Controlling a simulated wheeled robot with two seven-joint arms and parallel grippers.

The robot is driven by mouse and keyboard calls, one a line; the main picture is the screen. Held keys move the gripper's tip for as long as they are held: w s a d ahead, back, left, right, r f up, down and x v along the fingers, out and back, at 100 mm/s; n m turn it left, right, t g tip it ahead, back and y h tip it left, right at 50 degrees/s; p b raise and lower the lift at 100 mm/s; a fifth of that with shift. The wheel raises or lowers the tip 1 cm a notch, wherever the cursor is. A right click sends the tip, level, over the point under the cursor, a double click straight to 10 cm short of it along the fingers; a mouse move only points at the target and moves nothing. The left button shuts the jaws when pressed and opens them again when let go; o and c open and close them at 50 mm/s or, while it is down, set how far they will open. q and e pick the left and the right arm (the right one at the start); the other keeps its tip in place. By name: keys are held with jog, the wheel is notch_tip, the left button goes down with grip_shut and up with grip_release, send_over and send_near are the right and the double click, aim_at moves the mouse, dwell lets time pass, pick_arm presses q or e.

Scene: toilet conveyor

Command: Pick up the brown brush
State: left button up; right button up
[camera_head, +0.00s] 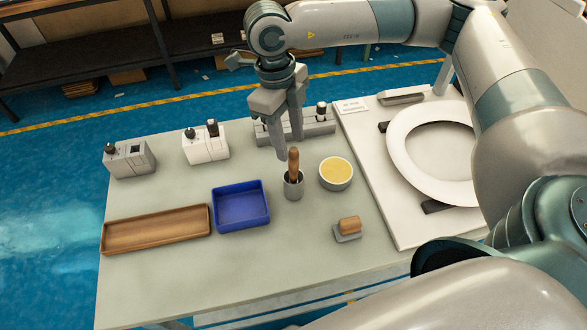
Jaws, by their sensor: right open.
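A brown brush handle (293,163) stands upright in a small grey metal cup (293,187) near the middle of the table; its lower end is hidden in the cup. My right gripper (289,146) points down just behind and above the handle. Its jaws are open and empty, with the fingertips close to the handle's top; whether they touch it I cannot tell. My left gripper is not in view.
A yellow-filled bowl (336,173) and a small brown block on a grey base (348,228) are right of the cup. A blue tray (241,205) and wooden tray (155,230) lie left. A white toilet seat (398,150) lies on a board.

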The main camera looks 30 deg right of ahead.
aim_at(292, 149)
jog(key=shift+s+d+f+p, duration=0.15)
jog(key=shift+s+f+p, duration=0.05)
jog(key=shift+f+p, duration=0.55)
jog(key=f+p, duration=0.2)
jog(key=shift+s+d+f, duration=0.15)
jog(key=shift+s+f, duration=0.05)
jog(key=shift+f, duration=0.55)
grip_shut()
